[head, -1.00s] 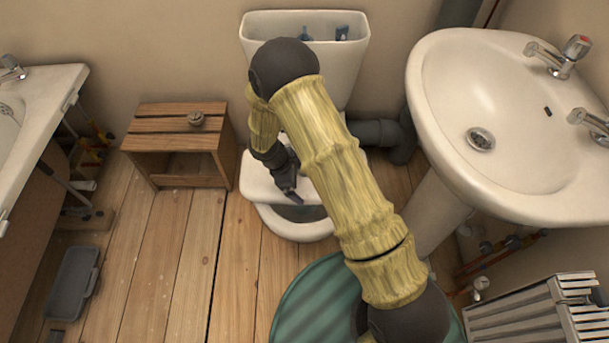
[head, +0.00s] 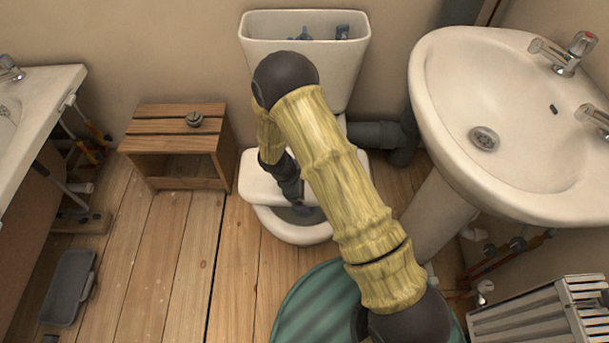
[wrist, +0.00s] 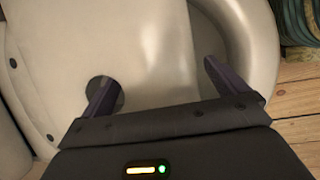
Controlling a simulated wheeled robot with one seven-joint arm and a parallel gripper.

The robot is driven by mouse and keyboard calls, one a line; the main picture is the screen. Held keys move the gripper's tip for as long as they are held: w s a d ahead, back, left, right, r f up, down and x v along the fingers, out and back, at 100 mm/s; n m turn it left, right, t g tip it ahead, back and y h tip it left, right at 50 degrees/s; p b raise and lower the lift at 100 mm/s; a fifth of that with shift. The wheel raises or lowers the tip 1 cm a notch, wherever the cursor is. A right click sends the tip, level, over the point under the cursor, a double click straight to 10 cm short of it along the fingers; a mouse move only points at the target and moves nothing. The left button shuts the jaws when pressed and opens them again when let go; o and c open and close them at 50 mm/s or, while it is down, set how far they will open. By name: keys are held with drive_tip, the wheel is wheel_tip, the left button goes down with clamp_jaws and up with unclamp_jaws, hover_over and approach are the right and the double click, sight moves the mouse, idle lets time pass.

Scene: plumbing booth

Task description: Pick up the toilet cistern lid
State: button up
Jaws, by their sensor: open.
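The cistern lid (head: 258,183) is a pale slab lying across the toilet bowl (head: 290,232), below the open cistern (head: 330,68). In the wrist view the lid (wrist: 140,45) fills the left and middle, with a dark round hole in it. My gripper (wrist: 155,75) is open, its fingers spread over the lid's right part. The left finger is at the hole; whether it passes into it I cannot tell. In the head view my arm hides part of the lid and most of the gripper.
A wooden crate stool (head: 178,112) with a small round object on top stands left of the toilet. The basin (head: 510,120) and its pedestal are close on the right. A green ribbed round thing (head: 310,310) lies in front. Floorboards at left are mostly clear.

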drive_tip(key=c, duration=2)
drive_tip(key=shift+w+r, duration=0.1)
drive_tip(key=shift+c, duration=0.6)
drive_tip(key=shift+r, duration=0.1)
wheel_tip(320, 180, up, 10)
drive_tip(key=p, duration=0.3)
drive_tip(key=shift+p, duration=0.35)
